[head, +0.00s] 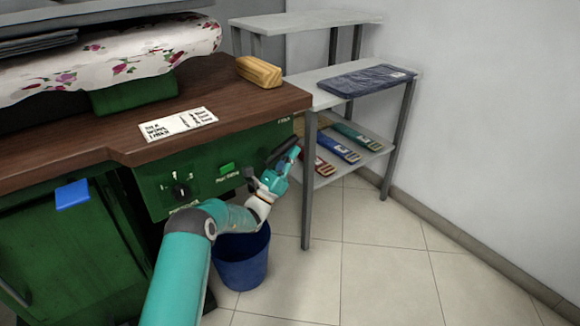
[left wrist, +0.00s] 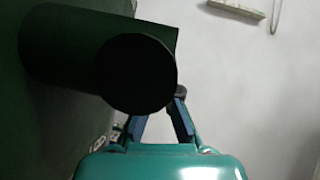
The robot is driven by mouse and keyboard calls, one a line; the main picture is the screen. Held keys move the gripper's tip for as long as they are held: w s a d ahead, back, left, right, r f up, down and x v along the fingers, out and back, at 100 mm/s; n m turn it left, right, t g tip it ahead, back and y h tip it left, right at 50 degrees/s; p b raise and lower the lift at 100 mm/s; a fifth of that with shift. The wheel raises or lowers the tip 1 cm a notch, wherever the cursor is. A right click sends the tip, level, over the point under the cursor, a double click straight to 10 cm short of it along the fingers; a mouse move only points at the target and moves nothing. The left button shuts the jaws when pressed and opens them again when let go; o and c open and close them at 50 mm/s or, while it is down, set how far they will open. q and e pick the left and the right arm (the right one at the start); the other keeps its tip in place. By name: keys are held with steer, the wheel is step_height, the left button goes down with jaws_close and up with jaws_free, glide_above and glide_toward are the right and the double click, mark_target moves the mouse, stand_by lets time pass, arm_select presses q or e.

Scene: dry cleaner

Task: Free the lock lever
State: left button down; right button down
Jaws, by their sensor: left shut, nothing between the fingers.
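The lock lever looks to be the dark bar (head: 282,149) at the right end of the green machine's front panel, slanting up to the right. My left gripper (head: 294,155) is right beside its outer end, shut and empty. I cannot tell whether they touch. In the left wrist view a dark round-ended cylinder (left wrist: 136,76), probably the lever's grip, fills the upper left and hides part of one finger. My left gripper's blue fingers (left wrist: 165,108) show just below and right of it. My right gripper is in neither view.
The green front panel (head: 150,190) has a black knob (head: 180,190) and a green button (head: 227,168). A grey shelf rack (head: 308,205) with folded cloths stands close on the right. A blue bucket (head: 243,262) stands below my arm. The tiled floor (head: 385,270) at right is clear.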

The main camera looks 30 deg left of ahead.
arm_select(q)
steer(key=shift+r+n+t+b, duration=0.4)
steer(key=shift+r+t+b, duration=0.1)
steer(key=shift+t+b, duration=0.5)
steer(key=shift+r, duration=0.1)
stand_by(0.3)
step_height(320, 180, down, 13)
steer(key=s+d+b, duration=0.1)
steer(key=shift+d+b, duration=0.35)
steer(key=shift+d, duration=0.05)
stand_by(0.4)
